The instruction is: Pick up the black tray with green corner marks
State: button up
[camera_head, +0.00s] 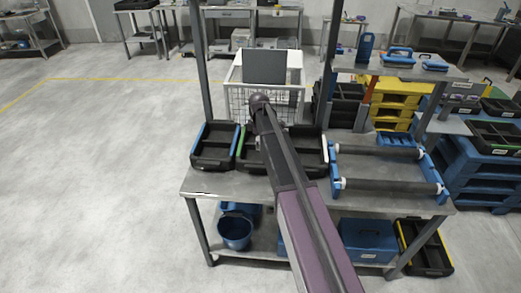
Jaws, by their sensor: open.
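A black tray with a green mark (247,158) at its left end lies on the grey metal table, partly hidden behind my arm. Its right end carries a pale strip. My arm comes up from the bottom of the picture and crosses in front of the tray. My gripper (258,139) shows only as a small part below the dark rounded arm end, over the left part of the tray. It is open, and I see nothing held. I cannot tell whether it touches the tray.
A black tray with blue marks (211,163) lies just left. A blue-framed roller rack (388,170) stands right. A grey post (203,65) rises at the table's back left. A white wire cart (235,95) is behind. A blue bucket (235,234) sits on the lower shelf. The left floor is clear.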

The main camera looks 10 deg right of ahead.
jog(key=b, duration=0.7)
send_over(257, 163)
jog(key=shift+s+d+f, duration=0.15)
jog(key=shift+d+f, duration=0.05)
jog(key=shift+f, duration=1.75)
jog(key=shift+s+d+f, duration=0.1)
jog(key=shift+d+f, duration=0.05)
jog(key=shift+f, duration=1.8)
jog(key=shift+f, duration=0.1)
jog(key=f+b, duration=0.3)
jog(key=b, duration=0.1)
jog(key=shift+w+a+f, duration=0.2)
jog(key=shift+w+a, duration=0.1)
jog(key=shift+a, duration=0.1)
jog(key=shift+f+b, duration=0.75)
jog(key=shift+f, duration=0.1)
jog(key=c, duration=1.4)
